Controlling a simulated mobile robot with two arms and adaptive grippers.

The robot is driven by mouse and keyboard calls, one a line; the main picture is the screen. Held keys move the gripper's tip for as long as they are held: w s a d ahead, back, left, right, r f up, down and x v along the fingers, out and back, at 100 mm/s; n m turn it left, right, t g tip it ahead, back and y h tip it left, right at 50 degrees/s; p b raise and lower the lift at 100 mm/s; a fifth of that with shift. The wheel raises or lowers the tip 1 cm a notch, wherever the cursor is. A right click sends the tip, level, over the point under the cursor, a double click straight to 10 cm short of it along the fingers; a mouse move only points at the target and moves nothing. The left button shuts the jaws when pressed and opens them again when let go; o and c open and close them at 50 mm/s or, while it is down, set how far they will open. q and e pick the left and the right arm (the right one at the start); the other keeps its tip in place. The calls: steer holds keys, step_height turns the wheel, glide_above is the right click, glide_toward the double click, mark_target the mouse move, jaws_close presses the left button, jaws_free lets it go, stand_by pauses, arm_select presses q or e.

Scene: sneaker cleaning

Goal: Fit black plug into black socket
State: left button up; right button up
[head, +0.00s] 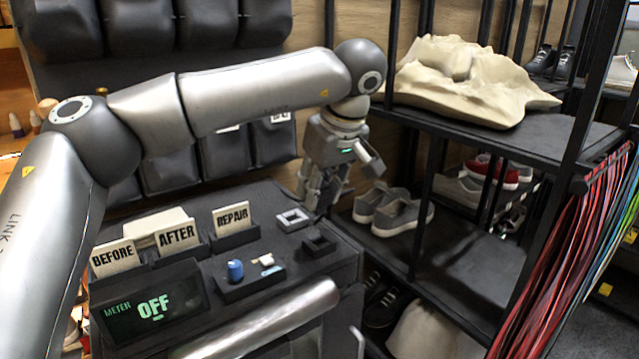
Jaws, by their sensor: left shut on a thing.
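My left gripper (320,200) points down above the far right corner of the black bench. It is shut on a small dark thing, taken to be the black plug, which is mostly hidden between the fingers. The black socket (319,243), a dark square frame, lies on the bench top near its right edge. The gripper is beyond and above this socket, apart from it in the picture. My right gripper is not in view.
A white square socket (292,218) sits just left of the gripper. A small tray (250,289) holds a blue plug (235,270) and a white plug (267,261). Signs and an OFF meter (150,308) stand left. A shoe rack (480,268) is close on the right.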

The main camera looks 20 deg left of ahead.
mark_target(321, 207)
arm_select(q)
steer(key=shift+f, duration=0.65)
steer(key=shift+w+f+b, duration=0.1)
steer(key=shift+f+b, duration=0.6)
steer(key=shift+f, duration=0.2)
steer(key=shift+f+b, duration=0.5)
steer(key=shift+f, duration=0.5)
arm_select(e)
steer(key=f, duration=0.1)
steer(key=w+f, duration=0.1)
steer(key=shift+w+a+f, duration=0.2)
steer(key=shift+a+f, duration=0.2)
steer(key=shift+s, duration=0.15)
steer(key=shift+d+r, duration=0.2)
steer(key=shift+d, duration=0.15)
arm_select(q)
steer(key=shift+p, duration=0.55)
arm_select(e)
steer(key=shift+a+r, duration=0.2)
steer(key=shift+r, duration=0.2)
arm_select(q)
steer(key=shift+f+b, duration=0.85)
steer(key=shift+f, duration=0.5)
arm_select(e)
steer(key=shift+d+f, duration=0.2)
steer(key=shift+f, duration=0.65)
